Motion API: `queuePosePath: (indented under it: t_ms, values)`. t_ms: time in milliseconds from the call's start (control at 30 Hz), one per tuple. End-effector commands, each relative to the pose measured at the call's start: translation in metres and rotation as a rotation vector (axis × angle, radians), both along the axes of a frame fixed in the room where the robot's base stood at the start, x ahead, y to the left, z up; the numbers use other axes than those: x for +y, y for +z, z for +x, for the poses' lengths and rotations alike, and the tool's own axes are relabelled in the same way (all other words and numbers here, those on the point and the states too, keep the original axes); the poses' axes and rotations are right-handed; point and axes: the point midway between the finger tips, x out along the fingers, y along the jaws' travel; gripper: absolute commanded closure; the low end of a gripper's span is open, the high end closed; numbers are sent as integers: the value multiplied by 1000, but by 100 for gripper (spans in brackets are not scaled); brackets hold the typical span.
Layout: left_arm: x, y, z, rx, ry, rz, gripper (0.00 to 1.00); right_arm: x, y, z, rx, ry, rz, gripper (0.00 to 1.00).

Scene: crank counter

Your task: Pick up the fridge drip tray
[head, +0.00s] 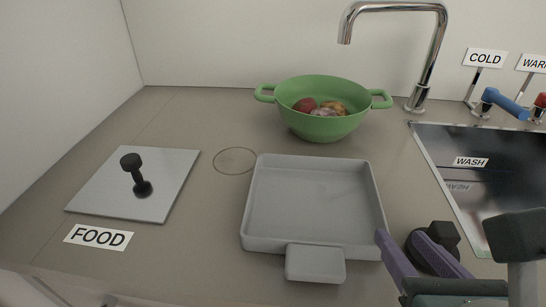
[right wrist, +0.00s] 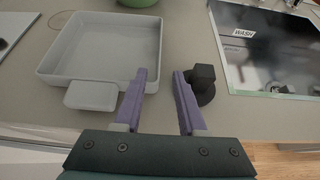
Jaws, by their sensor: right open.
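The fridge drip tray (head: 313,190) is a shallow, empty grey square tray with a flat tab (head: 315,263) at its front edge. It lies flat on the counter and also shows in the right wrist view (right wrist: 100,50). My right gripper (head: 402,238) is open, with purple fingers at the tray's front right corner. In the right wrist view (right wrist: 163,73) the left finger is close beside the tray's right wall; I cannot tell if they touch. The right finger is by a black knob (right wrist: 203,80). My left gripper is not in view.
A green colander (head: 322,120) with food stands behind the tray. A metal plate with a black handle (head: 140,180) and a FOOD label (head: 98,237) are at left. The sink (head: 490,175) and tap (head: 432,60) are at right. Bare counter lies left of the tray.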

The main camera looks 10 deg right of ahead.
Motion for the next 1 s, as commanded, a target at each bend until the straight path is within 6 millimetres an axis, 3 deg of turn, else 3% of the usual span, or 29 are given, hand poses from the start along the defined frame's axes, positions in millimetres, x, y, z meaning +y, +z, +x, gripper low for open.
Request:
queuePosePath:
  t_ms: [633,933,1000]
  values:
    - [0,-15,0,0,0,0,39,-20,-34,78,-1,-2,0,60]
    - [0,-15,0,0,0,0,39,-22,-37,83,1,-2,3,60]
    - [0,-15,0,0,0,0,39,-22,-37,83,2,-2,2,66]
